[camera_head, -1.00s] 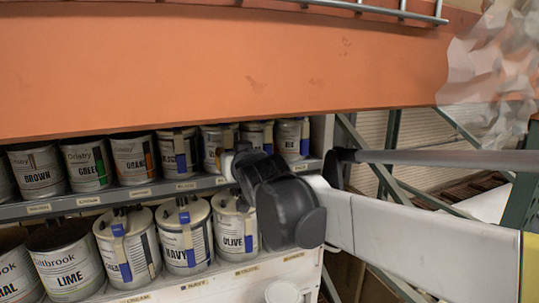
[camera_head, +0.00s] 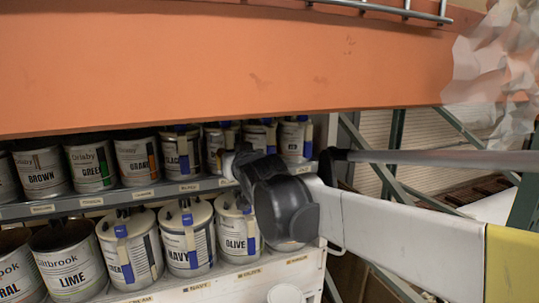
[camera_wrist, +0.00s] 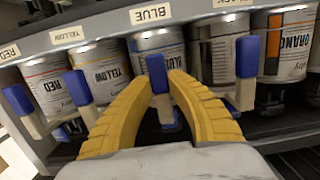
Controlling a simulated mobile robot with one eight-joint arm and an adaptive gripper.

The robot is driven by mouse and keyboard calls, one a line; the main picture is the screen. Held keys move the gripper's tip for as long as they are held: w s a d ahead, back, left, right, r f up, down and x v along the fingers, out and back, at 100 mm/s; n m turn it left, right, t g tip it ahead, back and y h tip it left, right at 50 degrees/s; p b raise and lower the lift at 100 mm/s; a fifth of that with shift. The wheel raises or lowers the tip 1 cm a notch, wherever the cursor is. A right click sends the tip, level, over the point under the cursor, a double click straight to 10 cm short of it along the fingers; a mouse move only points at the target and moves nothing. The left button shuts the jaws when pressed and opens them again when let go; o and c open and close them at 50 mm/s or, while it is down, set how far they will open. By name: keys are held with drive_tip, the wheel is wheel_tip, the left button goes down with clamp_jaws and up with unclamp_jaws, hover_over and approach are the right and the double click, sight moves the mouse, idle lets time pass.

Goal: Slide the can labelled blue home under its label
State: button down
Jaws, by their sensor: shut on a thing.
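The can under the BLUE label (camera_wrist: 150,14) is a pale can (camera_wrist: 160,42) with a blue-tipped handle (camera_wrist: 157,73) down its front. In the wrist view the can stands below the label strip, roughly in line with the BLUE label. In the head view my black gripper (camera_head: 231,164) reaches the upper row from the right and hides part of that can (camera_head: 219,139). How deep the can sits is hard to tell.
In the wrist view the yellow can (camera_wrist: 104,70) and the red can (camera_wrist: 47,84) stand to the left, an orange can (camera_wrist: 287,45) to the right. Their handles stick out close by. The orange beam (camera_head: 250,75) runs above the rack. Lower-row cans such as olive (camera_head: 236,228) stand below.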

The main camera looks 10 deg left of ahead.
idle(0.3)
drive_tip(key=c, duration=1.3)
unclamp_jaws()
drive_tip(key=shift+c, duration=0.2)
drive_tip(key=v, duration=1.2)
